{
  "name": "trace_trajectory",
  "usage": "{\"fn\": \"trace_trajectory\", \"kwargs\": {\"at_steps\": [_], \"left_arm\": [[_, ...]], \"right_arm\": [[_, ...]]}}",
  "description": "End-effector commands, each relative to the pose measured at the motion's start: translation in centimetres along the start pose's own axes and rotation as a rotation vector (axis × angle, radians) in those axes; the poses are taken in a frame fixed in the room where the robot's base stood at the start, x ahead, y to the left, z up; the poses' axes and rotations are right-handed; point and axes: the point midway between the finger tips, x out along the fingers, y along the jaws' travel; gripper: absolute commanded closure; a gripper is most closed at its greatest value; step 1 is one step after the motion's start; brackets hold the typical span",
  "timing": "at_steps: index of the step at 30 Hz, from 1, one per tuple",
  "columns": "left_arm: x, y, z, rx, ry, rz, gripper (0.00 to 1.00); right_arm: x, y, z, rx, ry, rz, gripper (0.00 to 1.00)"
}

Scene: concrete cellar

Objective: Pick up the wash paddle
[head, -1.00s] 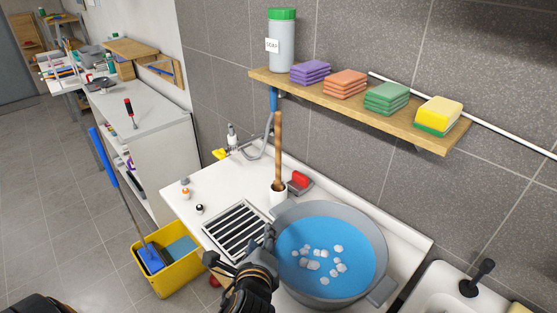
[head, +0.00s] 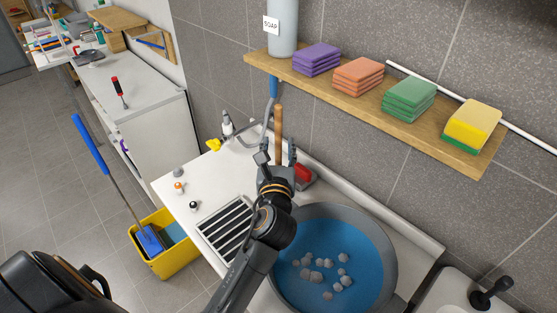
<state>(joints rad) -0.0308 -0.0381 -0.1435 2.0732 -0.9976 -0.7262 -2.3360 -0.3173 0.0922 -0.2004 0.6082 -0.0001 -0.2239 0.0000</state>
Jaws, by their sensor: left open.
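The wash paddle shows as an upright wooden handle (head: 278,122) at the back of the white counter, near the tiled wall. Its lower part and the white cup it stood in are hidden behind my left gripper. My left gripper (head: 277,152) is open, with one finger to each side of the handle in the picture. I cannot tell whether the handle is between the fingers or still behind them. My right gripper is not in view.
A grey basin (head: 391,262) of blue water with several pale lumps stands right of my arm. A wooden shelf (head: 350,92) with sponges and a soap bottle hangs above.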

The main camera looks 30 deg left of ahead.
Motion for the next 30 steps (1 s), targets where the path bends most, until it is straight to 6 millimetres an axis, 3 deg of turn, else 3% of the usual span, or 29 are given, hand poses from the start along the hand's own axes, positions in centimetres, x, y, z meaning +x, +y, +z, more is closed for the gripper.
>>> {"fn": "trace_trajectory", "kwargs": {"at_steps": [3,7,12,20,27,30], "left_arm": [[0.9,0.0,0.2,-0.001,0.000,0.001,0.56],[3.0,0.0,0.2,-0.003,0.002,0.002,0.56],[5.0,0.0,0.0,-0.003,0.000,0.000,0.56],[5.3,0.0,-0.2,-0.003,0.000,0.000,0.56],[5.3,0.0,-0.2,-0.002,0.000,0.000,1.00],[5.3,0.0,-0.1,-0.003,0.000,0.000,1.00]], "right_arm": [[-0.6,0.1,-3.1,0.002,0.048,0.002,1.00],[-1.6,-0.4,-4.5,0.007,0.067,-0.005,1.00],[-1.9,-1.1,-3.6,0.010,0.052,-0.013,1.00],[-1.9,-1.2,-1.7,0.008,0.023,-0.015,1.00],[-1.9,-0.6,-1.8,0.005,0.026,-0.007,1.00],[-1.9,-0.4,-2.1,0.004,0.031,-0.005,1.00]]}}
